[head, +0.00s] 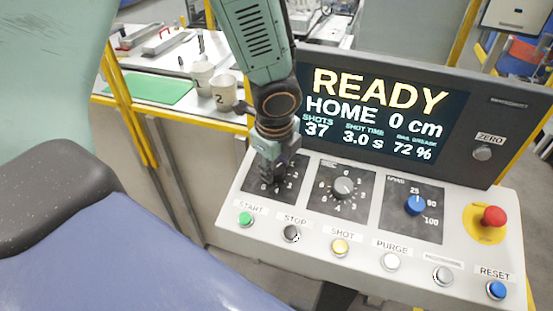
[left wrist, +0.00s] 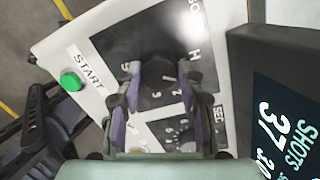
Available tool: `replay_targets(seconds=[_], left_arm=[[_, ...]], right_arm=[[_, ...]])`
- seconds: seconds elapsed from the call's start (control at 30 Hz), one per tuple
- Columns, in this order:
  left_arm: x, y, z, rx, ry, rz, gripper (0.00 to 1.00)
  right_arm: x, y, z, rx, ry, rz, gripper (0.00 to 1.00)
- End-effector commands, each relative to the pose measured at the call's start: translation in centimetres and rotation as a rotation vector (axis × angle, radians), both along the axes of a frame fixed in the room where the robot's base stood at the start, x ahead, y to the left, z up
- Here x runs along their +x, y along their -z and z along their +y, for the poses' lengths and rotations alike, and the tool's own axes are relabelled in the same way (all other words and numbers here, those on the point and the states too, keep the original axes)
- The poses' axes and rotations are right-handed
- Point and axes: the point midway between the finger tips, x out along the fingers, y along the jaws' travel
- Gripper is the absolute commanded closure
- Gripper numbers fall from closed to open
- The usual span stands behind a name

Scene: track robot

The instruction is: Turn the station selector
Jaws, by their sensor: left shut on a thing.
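The control panel (head: 262,212) has a row of dials on its sloped top. The leftmost dial, on a black plate (head: 288,190) with white marks, sits under my left gripper (head: 270,172); I take it as the station selector. Its knob is mostly hidden in the head view. In the left wrist view my left gripper (left wrist: 160,90) has its two fingers on either side of a dark knob (left wrist: 158,70), shut on it. White numerals show around the knob. Its exact pointing is not readable. My right gripper is not in view.
A grey knob (head: 344,187) and a blue knob (head: 415,205) stand to the right. A red mushroom button (head: 493,216) is at the far right. A row of push buttons, from the green START button (head: 245,218), runs along the front. The screen (head: 380,115) reads READY, HOME, 0 cm.

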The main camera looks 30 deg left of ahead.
Motion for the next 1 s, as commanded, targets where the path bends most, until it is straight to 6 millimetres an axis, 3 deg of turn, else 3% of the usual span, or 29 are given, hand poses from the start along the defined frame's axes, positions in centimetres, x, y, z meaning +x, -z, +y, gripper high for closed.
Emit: replay_targets(seconds=[1.0], left_arm=[[0.37, -0.31, -0.01, 0.249, 0.934, 0.049, 0.94]], right_arm=[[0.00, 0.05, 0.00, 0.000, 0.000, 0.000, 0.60]])
